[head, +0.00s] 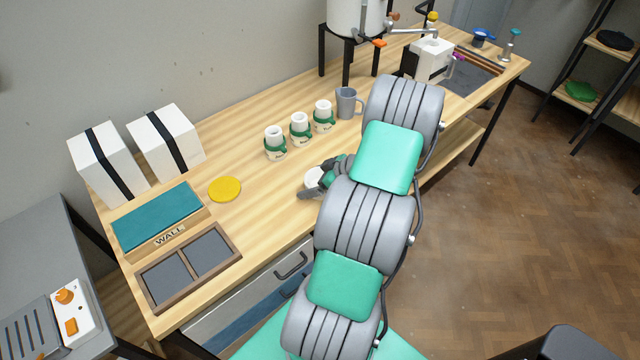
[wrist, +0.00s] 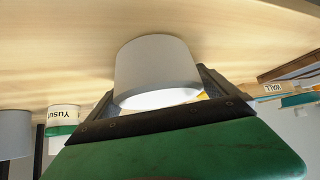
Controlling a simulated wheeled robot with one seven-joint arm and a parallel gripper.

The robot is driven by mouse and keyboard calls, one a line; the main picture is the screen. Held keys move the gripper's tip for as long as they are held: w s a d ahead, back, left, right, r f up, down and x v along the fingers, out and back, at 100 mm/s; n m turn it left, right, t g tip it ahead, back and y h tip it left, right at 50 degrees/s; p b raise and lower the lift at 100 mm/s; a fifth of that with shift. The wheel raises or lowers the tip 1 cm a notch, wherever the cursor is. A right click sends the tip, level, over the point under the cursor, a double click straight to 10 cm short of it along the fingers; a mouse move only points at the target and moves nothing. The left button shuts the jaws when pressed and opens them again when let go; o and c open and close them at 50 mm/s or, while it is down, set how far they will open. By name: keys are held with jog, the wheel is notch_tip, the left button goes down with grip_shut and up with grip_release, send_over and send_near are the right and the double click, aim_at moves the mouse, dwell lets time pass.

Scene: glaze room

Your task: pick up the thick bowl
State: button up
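A plain white round vessel (head: 314,179), which I take to be the thick bowl, stands near the front edge of the wooden bench. In the wrist view, which is upside down, the bowl (wrist: 157,70) has thick-looking pale walls and its bright mouth towards me. My gripper (head: 322,180) is at the bowl, with one dark finger on each side of it. In the wrist view the fingers of my gripper (wrist: 157,90) come close to both walls. Whether they press on it is unclear. My arm hides part of the bench to the right.
Three white cups with green bands (head: 300,128) and a grey mug (head: 347,103) stand behind the bowl. A yellow disc (head: 225,189), a teal board (head: 157,217) and a dark two-part tray (head: 187,267) lie to the left. Bench between disc and bowl is clear.

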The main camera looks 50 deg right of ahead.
jog(key=c, duration=1.3)
jog(key=shift+c, duration=0.4)
jog(key=shift+r, duration=0.15)
